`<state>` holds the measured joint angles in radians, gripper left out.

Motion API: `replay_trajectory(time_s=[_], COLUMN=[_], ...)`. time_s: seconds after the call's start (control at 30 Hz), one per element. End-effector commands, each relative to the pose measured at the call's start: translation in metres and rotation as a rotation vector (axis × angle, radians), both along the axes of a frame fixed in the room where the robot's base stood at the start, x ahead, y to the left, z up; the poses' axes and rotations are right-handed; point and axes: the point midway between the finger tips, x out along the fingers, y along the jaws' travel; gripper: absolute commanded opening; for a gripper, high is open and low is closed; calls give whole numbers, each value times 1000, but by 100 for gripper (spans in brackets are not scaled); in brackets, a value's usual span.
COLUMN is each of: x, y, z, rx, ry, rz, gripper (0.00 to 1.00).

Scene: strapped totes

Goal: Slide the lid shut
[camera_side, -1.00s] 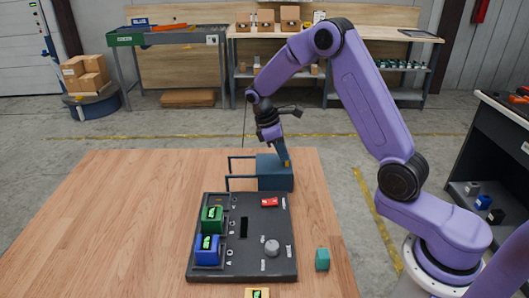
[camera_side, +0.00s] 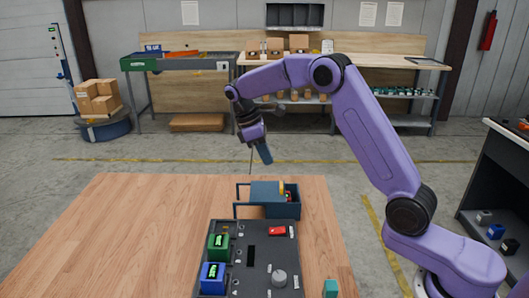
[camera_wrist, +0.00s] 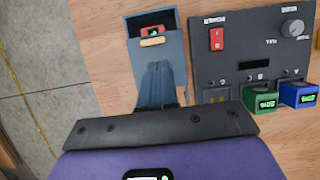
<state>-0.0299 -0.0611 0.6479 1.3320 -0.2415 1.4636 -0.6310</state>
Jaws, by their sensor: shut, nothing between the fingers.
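The blue tote (camera_side: 284,211) stands at the far end of the table with its two rails (camera_side: 242,201) reaching left. Its blue lid (camera_side: 265,188) sits partly out along the rails, so the right part of the tote is open. A red block with a green display (camera_wrist: 150,31) shows inside the opening in the wrist view. A yellow grip strip (camera_wrist: 152,42) is on the lid's edge by the opening. My gripper (camera_side: 266,159) is shut and empty, raised above the lid and apart from it. In the wrist view its fingers hide part of the lid.
A dark panel (camera_side: 262,262) with a red switch (camera_side: 278,231), a grey knob (camera_side: 279,278), a green block (camera_side: 218,247) and a blue block (camera_side: 212,278) lies in front of the tote. A teal block (camera_side: 331,289) stands right of it. The table's left side is clear.

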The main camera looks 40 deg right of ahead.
Motion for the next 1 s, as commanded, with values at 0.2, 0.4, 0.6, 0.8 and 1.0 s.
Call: replay_trajectory(time_s=[0.2,0.4,0.6,0.8,1.0], x=[0,-19,-56,-102,-156], y=[7,34,65,87,99], z=[11,19,27,32,33], rx=[3,18,49,87,132], ry=[-6,-46,-100,-146,-183], rz=[7,52,104,150,193], gripper=[0,0,0,0,0])
